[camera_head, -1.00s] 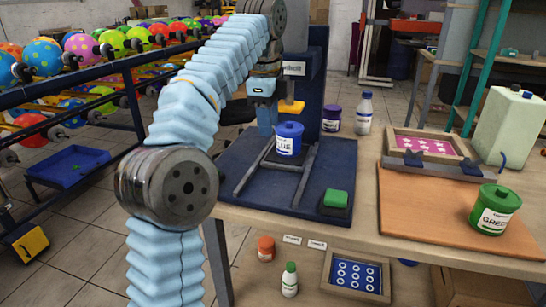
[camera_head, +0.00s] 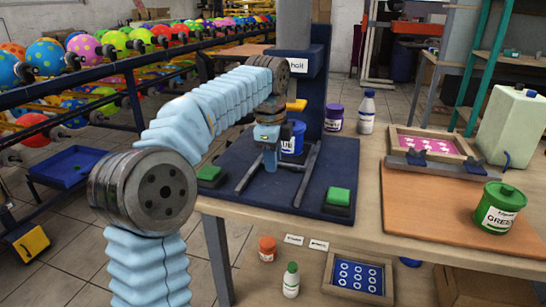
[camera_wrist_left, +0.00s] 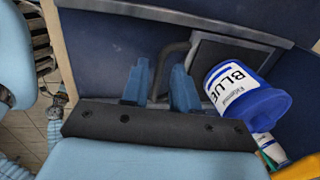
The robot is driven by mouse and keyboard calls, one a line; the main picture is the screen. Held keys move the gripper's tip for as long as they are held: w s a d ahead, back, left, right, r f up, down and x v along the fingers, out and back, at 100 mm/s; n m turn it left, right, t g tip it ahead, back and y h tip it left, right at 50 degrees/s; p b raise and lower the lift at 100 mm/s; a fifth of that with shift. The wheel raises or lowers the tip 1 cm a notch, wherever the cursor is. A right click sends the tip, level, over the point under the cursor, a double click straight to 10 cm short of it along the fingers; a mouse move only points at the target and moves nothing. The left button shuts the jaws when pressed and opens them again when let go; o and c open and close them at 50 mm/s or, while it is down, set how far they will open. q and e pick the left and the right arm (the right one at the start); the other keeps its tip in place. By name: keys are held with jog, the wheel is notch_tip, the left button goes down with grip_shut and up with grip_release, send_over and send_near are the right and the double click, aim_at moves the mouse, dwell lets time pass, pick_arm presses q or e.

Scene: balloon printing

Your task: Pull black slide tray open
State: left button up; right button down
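The black slide tray (camera_wrist_left: 228,58) shows in the left wrist view as a dark plate with a bent dark handle (camera_wrist_left: 172,56) on its left side. A blue paint can labelled BLUE (camera_wrist_left: 245,98) stands on the tray; in the head view the can (camera_head: 293,138) is partly hidden by my left arm. My left gripper (camera_wrist_left: 160,84) points down in front of the can, its two blue fingers apart with the handle's end between or just beyond them; I cannot tell which. In the head view this gripper (camera_head: 270,160) sits between the rails. My right gripper is not in view.
The printing machine's dark blue base (camera_head: 275,198) carries two rails and two green buttons (camera_head: 338,197). A purple jar (camera_head: 334,118) and a white bottle (camera_head: 366,113) stand right of it. A framed pink screen (camera_head: 425,146) and a green can (camera_head: 498,210) are farther right.

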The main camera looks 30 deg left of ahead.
pick_arm(q)
grip_shut()
dwell(1.2)
